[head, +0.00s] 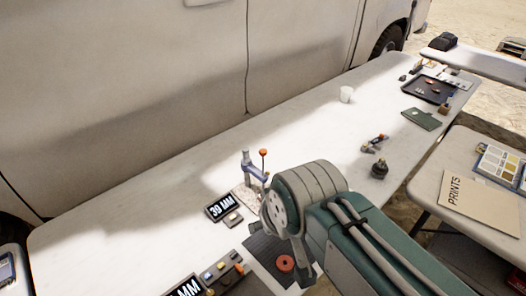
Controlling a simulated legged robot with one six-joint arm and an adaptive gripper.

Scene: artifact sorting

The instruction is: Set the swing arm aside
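A blue-grey upright piece with an arm, which looks like the swing arm (248,166), stands on the table left of my arm. A thin rod with an orange ball on top (263,153) rises beside it. Both stand at a speckled slab (244,198), partly hidden by my arm. Where the piece joins the slab is too small to make out. My green and grey arm covers the lower middle of the head view.
A red ring (285,263) lies on a dark mat (262,247). A white cup (347,94), dark round object (379,169) and black tray (428,90) stand farther right. The table's middle is mostly clear; a vehicle borders it behind.

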